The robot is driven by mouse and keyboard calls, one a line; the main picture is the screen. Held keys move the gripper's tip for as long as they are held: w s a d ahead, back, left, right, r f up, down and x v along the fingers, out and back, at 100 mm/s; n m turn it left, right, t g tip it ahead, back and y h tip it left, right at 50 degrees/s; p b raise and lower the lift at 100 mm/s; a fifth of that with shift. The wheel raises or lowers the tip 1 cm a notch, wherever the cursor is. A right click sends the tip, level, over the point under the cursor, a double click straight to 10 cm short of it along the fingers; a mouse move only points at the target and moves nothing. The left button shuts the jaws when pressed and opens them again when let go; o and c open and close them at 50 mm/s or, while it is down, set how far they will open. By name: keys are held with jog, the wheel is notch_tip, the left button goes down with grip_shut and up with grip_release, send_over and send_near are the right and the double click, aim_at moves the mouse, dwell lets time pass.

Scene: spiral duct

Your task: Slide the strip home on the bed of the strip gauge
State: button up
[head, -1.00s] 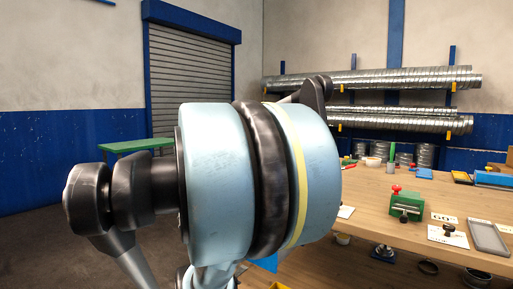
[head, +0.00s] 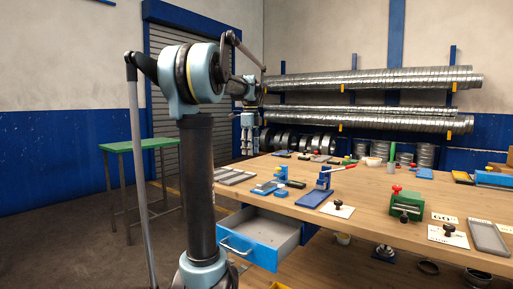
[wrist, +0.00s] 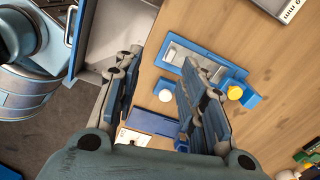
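My gripper (head: 247,146) hangs above the left end of the workbench in the head view. In the wrist view my gripper (wrist: 161,72) has its two fingers wide apart, with nothing held between them. A blue fixture with a grey bed, which looks like the strip gauge (wrist: 176,54), lies on the bench beyond the right finger, partly hidden by it. A blue block with a yellow knob (wrist: 235,93) stands beside it. A white round knob (wrist: 166,95) and a flat blue piece (wrist: 152,122) show between the fingers. I cannot clearly make out the strip.
An open blue drawer (head: 250,252) juts from the bench front. A blue lever tool (head: 317,192) stands on the wooden bench (head: 365,215). A green clamp-like device (head: 406,205) is farther right. A green table (head: 140,145) stands at the left.

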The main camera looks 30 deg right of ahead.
jog(key=d+m, duration=0.2)
jog(key=d, duration=0.2)
notch_tip(320, 180, down, 16)
jog(key=shift+w+f, duration=0.1)
jog(key=shift+f, duration=0.15)
dwell(0.4)
grip_shut()
dwell(0.4)
jog(key=shift+s+a+r, duration=0.1)
jog(key=shift+s+a, duration=0.25)
jog(key=shift+a, duration=0.5)
jog(key=shift+s+a+r, duration=0.1)
jog(key=shift+s+a, duration=0.25)
jog(key=shift+a, duration=0.45)
jog(key=shift+s+a, duration=0.35)
jog(key=shift+a, duration=0.5)
notch_tip(320, 180, up, 7)
